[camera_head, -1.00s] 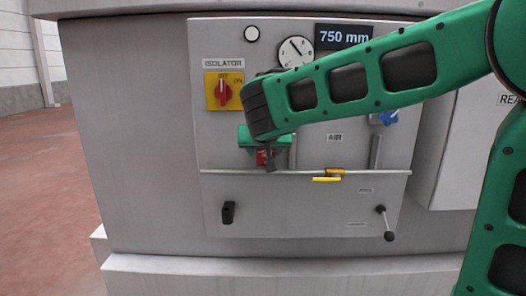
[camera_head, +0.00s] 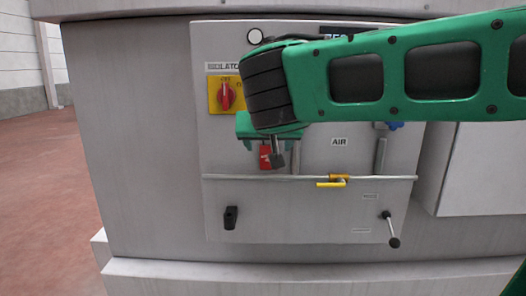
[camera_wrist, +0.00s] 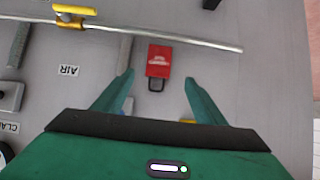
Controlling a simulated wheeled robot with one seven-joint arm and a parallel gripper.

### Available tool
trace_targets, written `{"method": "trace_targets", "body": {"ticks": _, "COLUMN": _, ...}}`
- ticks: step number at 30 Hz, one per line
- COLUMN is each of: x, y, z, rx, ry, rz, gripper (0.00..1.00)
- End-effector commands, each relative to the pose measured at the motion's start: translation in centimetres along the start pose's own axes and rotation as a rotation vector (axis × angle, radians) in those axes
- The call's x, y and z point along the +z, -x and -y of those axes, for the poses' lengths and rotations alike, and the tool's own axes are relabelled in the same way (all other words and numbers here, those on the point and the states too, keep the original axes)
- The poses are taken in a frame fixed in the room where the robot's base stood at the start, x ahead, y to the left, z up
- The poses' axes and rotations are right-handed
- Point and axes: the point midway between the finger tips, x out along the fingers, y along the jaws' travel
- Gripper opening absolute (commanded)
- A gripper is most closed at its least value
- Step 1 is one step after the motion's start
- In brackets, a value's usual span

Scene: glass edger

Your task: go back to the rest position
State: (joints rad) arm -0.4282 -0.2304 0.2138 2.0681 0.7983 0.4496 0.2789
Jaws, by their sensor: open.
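My gripper (camera_wrist: 159,80) is open in the wrist view, its two green fingers spread with clear space between them. A red padlock (camera_wrist: 159,60) with a dark shackle shows against the grey panel beyond the fingertips, between their lines and apart from both. In the head view my gripper (camera_head: 262,140) is in front of the panel, below the isolator, and the red padlock (camera_head: 265,157) shows just under it. My green arm reaches in from the right and covers the upper panel. What the padlock hangs on is hidden or too small to tell.
The isolator's red handle (camera_head: 226,95) stands upright on its yellow plate. A horizontal rail (camera_head: 240,177) with a yellow valve handle (camera_head: 330,184) crosses the panel below my gripper. A black knob (camera_head: 231,217) and a lever (camera_head: 390,228) sit lower. Open floor lies left.

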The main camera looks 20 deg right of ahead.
Motion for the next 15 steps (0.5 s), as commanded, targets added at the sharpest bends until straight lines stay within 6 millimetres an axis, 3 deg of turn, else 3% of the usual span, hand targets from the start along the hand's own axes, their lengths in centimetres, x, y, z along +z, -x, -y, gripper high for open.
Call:
{"method": "trace_targets", "body": {"ticks": 4, "x": 0.1, "y": 0.2, "z": -0.2, "rx": 0.003, "ry": 0.0, "rz": 0.004, "gripper": 0.65}}
{"method": "trace_targets", "body": {"ticks": 7, "x": 0.9, "y": -0.5, "z": -2.0, "rx": 0.026, "ry": 0.0, "rz": 0.036, "gripper": 0.65}}
{"method": "trace_targets", "body": {"ticks": 11, "x": 3.8, "y": -2.1, "z": -7.4, "rx": 0.089, "ry": -0.003, "rz": 0.14, "gripper": 0.65}}
{"method": "trace_targets", "body": {"ticks": 15, "x": 9.3, "y": -3.0, "z": -14.9, "rx": 0.161, "ry": -0.021, "rz": 0.312, "gripper": 0.65}}
